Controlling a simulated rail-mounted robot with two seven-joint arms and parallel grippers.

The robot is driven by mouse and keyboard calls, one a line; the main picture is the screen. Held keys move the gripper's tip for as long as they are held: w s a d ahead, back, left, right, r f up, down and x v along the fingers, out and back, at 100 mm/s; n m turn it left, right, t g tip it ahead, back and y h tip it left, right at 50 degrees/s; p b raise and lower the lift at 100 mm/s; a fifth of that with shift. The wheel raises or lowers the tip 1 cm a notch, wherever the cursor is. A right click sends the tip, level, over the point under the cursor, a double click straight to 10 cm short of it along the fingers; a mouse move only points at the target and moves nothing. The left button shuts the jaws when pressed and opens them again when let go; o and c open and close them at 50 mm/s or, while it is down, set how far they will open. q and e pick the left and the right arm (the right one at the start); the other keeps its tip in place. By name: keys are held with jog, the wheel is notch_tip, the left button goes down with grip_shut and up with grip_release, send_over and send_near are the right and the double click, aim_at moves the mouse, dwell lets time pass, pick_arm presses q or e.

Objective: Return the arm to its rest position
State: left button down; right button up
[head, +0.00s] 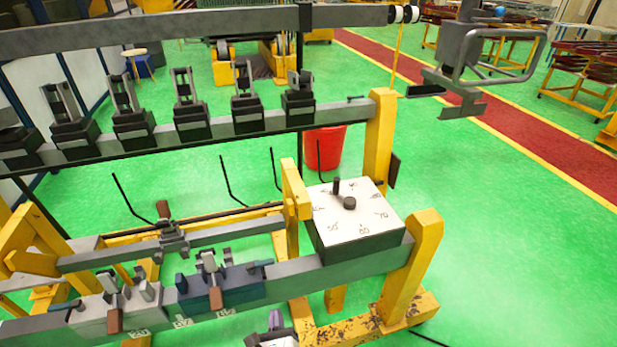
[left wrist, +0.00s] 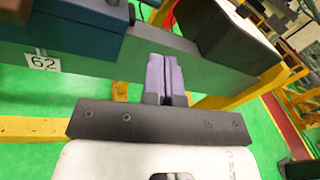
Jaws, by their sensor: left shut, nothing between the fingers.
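My left gripper (head: 275,322) shows only in part at the bottom edge of the head view, in front of the lower beam of the yellow and grey machine (head: 330,275). In the left wrist view its two lilac fingers (left wrist: 168,78) are pressed together, with nothing between them. They point at the side of the grey beam (left wrist: 215,78), right of a white label reading 62 (left wrist: 43,62). I cannot tell how far they are from the beam. The rest of my left arm is out of the head view. My right gripper is in neither view.
A box with a white dial plate (head: 358,212) sits on the beam, right of the gripper. A blue clamp block (head: 220,290) is to its left. A yellow post (head: 412,265) stands at the right end. Green floor (head: 510,250) is clear farther right.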

pick_arm(q)
jog(key=s+a+r+n+g+y, duration=0.1)
jog(key=s+a+n+g, duration=0.2)
jog(key=n, duration=0.8)
jog(key=s+a+r+n+g+y, duration=0.1)
jog(key=a+r+n+g, duration=0.2)
jog(key=n, duration=0.9)
jog(key=s+a+n+g+h, duration=0.2)
jog(key=s+n+g+h, duration=0.1)
jog(key=s, duration=0.5)
jog(key=s+a+n+g+h, duration=0.2)
jog(key=s+n, duration=0.1)
jog(key=s, duration=0.6)
jog(key=s+a+f+g, duration=0.3)
jog(key=s+f, duration=0.3)
jog(key=s, duration=0.5)
notch_tip(320, 180, up, 29)
jog(key=p, duration=2.9)
jog(key=shift+s+y, duration=0.3)
jog(key=shift+d, duration=0.1)
